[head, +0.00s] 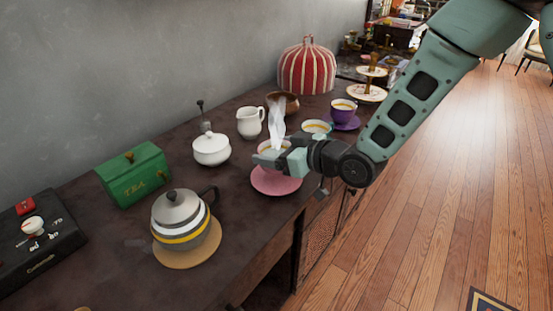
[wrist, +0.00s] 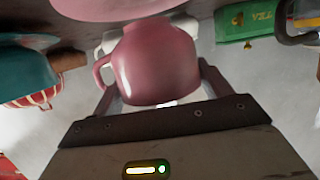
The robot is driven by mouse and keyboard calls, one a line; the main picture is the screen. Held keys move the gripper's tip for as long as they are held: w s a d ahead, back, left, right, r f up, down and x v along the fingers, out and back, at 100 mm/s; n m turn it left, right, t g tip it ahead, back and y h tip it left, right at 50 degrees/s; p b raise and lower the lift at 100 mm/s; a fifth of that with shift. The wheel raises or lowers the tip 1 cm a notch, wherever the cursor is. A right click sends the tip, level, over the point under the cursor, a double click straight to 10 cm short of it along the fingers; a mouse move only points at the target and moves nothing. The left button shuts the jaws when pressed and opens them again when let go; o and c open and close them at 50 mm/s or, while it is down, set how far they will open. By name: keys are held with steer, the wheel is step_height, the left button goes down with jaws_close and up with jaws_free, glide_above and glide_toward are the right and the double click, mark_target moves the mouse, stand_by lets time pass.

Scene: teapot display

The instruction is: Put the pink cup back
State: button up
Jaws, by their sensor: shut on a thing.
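The pink cup (wrist: 155,65) is between the two fingers of my gripper in the wrist view, its handle at the left of that picture. In the head view, my gripper (head: 280,160) is shut on it, and only part of the cup (head: 270,147) shows, with pale steam above it. The gripper hides much of its side. The pink saucer (head: 276,184) lies on the dark table just below the gripper and carries nothing else that I see. It also shows at the top of the wrist view (wrist: 110,8). I cannot tell whether the cup touches the saucer.
A teal cup (head: 317,127) and a purple cup (head: 343,108) stand behind the gripper. A white lidded pot (head: 211,150) and a white jug (head: 250,122) stand left. The striped teapot (head: 181,215) and green tea box (head: 134,176) are nearer. The table's front edge is close.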

steer(key=shift+f, duration=1.15)
steer(key=shift+f, duration=0.2)
steer(key=o, duration=1.2)
steer(key=shift+o, duration=0.2)
steer(key=shift+r, duration=0.1)
